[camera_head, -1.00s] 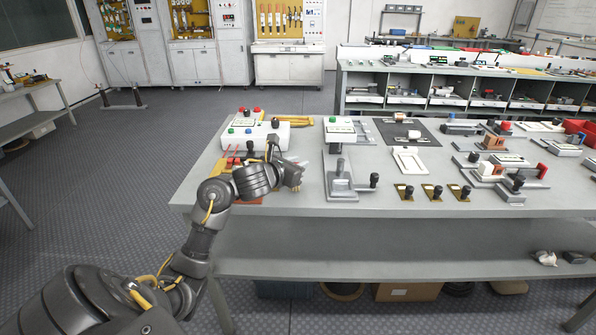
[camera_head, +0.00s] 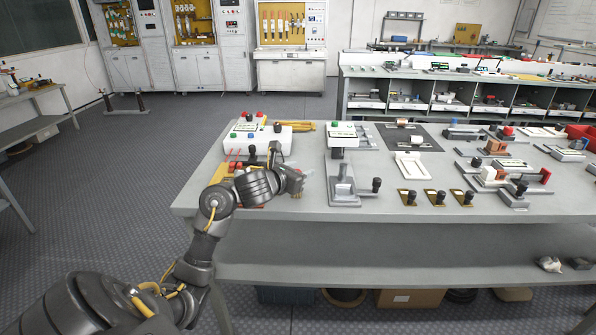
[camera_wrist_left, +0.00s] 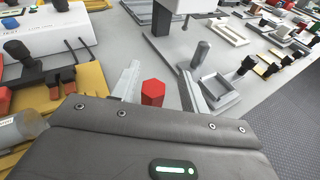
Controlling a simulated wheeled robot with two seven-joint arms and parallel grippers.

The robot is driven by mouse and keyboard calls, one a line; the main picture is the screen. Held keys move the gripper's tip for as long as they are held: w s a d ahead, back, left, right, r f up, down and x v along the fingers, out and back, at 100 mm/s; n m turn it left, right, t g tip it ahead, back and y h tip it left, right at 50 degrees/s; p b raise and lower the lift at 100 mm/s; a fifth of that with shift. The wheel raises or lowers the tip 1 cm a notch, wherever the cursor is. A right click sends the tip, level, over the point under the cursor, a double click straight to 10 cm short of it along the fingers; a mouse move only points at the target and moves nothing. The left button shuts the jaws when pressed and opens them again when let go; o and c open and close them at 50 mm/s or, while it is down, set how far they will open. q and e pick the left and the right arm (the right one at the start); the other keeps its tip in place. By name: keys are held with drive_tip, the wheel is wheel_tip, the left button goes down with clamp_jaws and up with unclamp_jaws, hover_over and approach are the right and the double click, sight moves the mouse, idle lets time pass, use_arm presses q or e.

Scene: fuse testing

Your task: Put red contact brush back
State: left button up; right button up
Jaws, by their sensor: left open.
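My left gripper (camera_head: 303,176) is over the front left part of the grey table. In the left wrist view its two pale fingers (camera_wrist_left: 160,75) stand apart. A red six-sided piece (camera_wrist_left: 153,92), possibly the end of the red contact brush, shows between them. The fingers look clear of it; its lower part is hidden behind my gripper body. In the head view, my wrist hides this spot. My right gripper is not in view.
A white box with coloured buttons (camera_head: 262,138) stands behind my gripper. A grey metal fixture with a black knob (camera_head: 343,190) stands to the right. Small brass pieces with black knobs (camera_head: 437,197) line the front edge. Bare tabletop (camera_head: 300,205) lies in front.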

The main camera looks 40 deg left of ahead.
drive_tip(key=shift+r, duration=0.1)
use_arm(q)
drive_tip(key=shift+s+r, duration=0.15)
drive_tip(key=shift+s, duration=0.05)
drive_tip(key=p+v, duration=0.3)
drive_tip(key=v, duration=0.8)
drive_tip(key=shift+s, duration=0.3)
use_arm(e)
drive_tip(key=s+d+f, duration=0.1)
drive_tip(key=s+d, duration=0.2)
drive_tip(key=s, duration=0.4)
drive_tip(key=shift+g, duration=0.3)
